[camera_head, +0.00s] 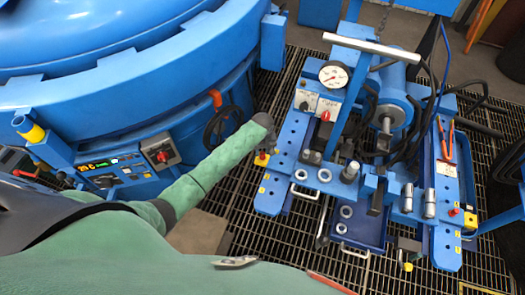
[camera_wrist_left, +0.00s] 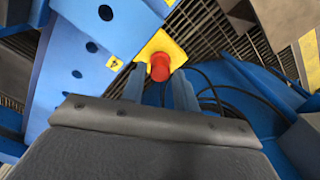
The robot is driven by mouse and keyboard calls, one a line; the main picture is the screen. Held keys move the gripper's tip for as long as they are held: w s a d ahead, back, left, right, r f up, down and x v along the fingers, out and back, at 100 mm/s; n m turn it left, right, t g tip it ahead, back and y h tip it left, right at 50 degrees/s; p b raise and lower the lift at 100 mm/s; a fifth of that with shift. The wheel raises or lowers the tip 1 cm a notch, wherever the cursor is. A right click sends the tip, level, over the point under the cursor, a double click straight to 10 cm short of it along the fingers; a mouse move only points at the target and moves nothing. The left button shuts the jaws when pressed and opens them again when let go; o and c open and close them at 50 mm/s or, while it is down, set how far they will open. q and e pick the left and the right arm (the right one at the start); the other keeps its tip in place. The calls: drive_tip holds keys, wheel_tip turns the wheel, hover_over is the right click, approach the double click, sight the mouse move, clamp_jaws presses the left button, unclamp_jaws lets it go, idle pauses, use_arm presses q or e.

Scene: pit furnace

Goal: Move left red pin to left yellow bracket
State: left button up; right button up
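The left red pin (camera_wrist_left: 159,68) stands on a yellow block (camera_wrist_left: 160,44) on a blue plate in the left wrist view. In the head view this pin (camera_head: 262,155) is a small red spot just below my left gripper (camera_head: 266,143). My left gripper is open; in the wrist view its two fingers (camera_wrist_left: 159,88) lie on either side of the pin's line, with a gap between them. I cannot tell whether they touch the pin. Another red pin (camera_head: 453,211) is at the right of the blue frame, near a yellow bracket (camera_head: 470,220). My right gripper is not in view.
The large blue furnace (camera_head: 130,75) fills the upper left, with a handwheel (camera_head: 222,127) close to my left arm. The blue frame (camera_head: 285,155) carries a gauge (camera_head: 333,74), hoses and a cylinder. Dark floor grating (camera_head: 270,235) lies around it.

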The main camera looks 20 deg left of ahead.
use_arm(q)
drive_tip(key=shift+o, duration=1.3)
drive_tip(key=shift+r, duration=0.45)
wheel_tip(320, 180, up, 4)
drive_tip(key=shift+f+b, duration=0.1)
drive_tip(key=shift+b, duration=0.75)
drive_tip(key=shift+r, duration=0.95)
drive_tip(key=shift+r+b, duration=0.3)
drive_tip(key=shift+r, duration=0.3)
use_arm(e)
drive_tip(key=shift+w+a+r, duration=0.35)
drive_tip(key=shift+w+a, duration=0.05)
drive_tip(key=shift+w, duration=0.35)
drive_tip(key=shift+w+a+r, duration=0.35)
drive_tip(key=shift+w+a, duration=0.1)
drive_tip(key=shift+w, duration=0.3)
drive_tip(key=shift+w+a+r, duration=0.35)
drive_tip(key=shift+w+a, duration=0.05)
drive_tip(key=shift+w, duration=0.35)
